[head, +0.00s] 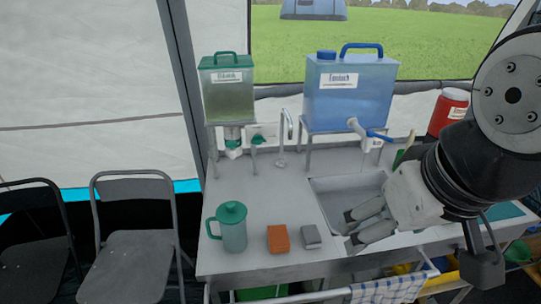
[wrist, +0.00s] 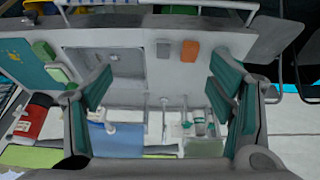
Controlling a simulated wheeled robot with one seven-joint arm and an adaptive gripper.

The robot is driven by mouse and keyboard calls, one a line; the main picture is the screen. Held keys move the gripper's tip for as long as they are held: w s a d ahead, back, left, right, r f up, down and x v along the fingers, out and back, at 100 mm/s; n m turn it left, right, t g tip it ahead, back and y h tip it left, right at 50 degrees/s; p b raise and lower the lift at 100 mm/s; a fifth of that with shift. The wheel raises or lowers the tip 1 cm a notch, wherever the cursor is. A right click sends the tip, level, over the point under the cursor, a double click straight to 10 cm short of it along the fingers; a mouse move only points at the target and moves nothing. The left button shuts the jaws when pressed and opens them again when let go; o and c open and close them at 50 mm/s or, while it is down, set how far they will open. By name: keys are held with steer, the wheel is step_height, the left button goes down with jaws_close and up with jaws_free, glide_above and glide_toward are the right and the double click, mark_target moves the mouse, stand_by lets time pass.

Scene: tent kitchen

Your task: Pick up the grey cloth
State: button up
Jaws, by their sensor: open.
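A small grey folded cloth (head: 311,237) lies flat on the counter, just right of an orange block-like sponge (head: 278,239). It also shows in the wrist view (wrist: 165,49), near the top middle between my fingers but farther off. My gripper (head: 352,230) is open and empty, above the sink area to the right of the cloth. In the wrist view my gripper (wrist: 160,68) has its two fingers wide apart, with nothing between them at hand. The gripper does not touch the cloth.
A green-lidded jug (head: 232,228) stands left of the sponge. The sink (head: 340,192) is right of the cloth. Two water dispensers, green (head: 227,92) and blue (head: 350,95), stand behind. A checked towel (head: 395,288) hangs on the front rail.

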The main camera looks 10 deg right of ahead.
steer(key=n+g+p, duration=0.2)
steer(key=n+g, duration=0.3)
steer(key=n, duration=1.3)
glide_above(311, 232)
steer(key=f, duration=2.5)
steer(key=shift+w+d+f, duration=0.1)
steer(key=shift+d+f, duration=0.05)
steer(key=shift+d, duration=0.15)
steer(key=shift+a+f, duration=0.15)
steer(key=shift+f, duration=1.2)
steer(key=shift+a+f, duration=0.1)
steer(key=shift+f, duration=1.2)
steer(key=c, duration=1.1)
steer(key=shift+r, duration=0.15)
